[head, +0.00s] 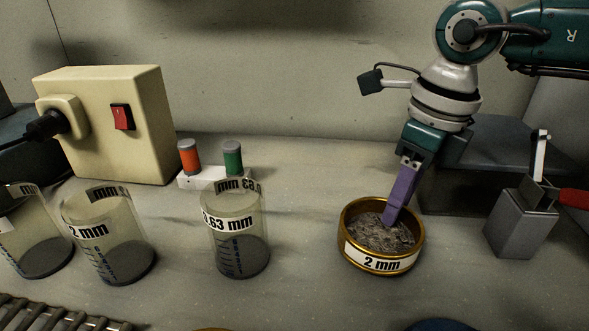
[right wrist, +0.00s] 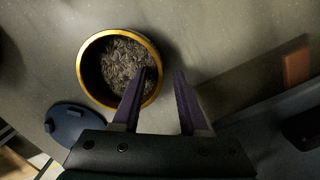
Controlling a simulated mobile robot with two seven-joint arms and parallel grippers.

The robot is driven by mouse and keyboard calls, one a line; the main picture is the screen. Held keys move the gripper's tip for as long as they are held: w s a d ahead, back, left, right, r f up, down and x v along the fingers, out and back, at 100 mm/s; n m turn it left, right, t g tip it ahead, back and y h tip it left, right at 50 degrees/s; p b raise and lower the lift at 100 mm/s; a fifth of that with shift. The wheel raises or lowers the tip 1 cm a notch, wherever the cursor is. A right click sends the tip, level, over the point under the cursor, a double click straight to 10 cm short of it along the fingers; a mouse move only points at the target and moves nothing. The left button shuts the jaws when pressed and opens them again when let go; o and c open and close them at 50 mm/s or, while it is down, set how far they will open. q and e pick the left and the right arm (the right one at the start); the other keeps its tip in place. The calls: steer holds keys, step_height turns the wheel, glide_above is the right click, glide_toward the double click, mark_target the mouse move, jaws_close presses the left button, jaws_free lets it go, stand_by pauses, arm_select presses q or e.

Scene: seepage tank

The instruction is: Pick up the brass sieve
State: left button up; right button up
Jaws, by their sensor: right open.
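The brass sieve (head: 352,256) stands upright on the grey bench, labelled "2 mm", with grey grainy material inside. It also shows in the right wrist view (right wrist: 83,62). My right gripper (head: 392,222) is open and points down at the sieve's right side. In the right wrist view its purple fingers (right wrist: 163,72) straddle the sieve's right rim: one tip appears over the inside, the other outside. I cannot tell whether either finger touches the rim. My left gripper is not in view.
Several clear beakers (head: 238,225) with size labels stand to the left. Behind them are a cream switch box (head: 150,130) and a small rack (head: 205,180) with orange and green vials. A grey block (head: 520,228) and a red-handled tool (head: 574,198) are at right.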

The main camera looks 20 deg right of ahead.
jaws_close()
stand_by(1.4)
